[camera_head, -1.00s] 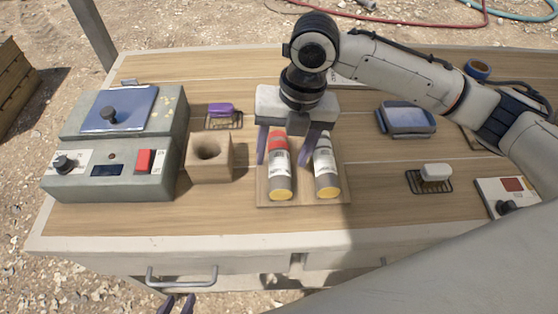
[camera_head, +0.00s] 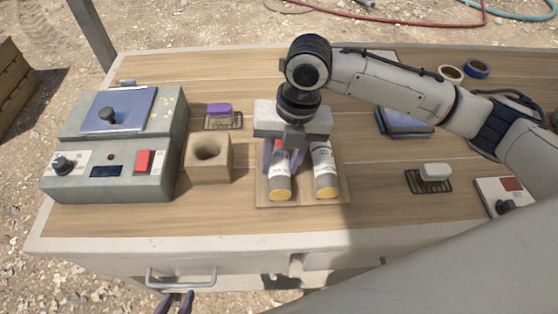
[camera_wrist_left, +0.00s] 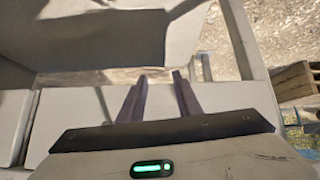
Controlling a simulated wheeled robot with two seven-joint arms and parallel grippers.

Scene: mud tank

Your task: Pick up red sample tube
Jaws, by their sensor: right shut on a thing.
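The red sample tube (camera_head: 279,182), with a white label and yellow end, lies on a wooden tray (camera_head: 303,199) near the middle of the table. My right gripper (camera_head: 281,163) reaches down over it, its purple fingers shut on its upper part and hiding some of the red. A second tube (camera_head: 326,174), with a white label and yellow end, lies beside it to the right. My left gripper (camera_head: 177,303) is low at the table's front edge, with its fingers apart and nothing between them; its fingers also show in the left wrist view (camera_wrist_left: 160,78).
Left of the tray are a wooden block with a hole (camera_head: 207,160), a purple item on a rack (camera_head: 220,112) and a grey machine (camera_head: 120,145). Right are a white item on a rack (camera_head: 435,174), a control box (camera_head: 508,194) and a blue tray (camera_head: 405,124).

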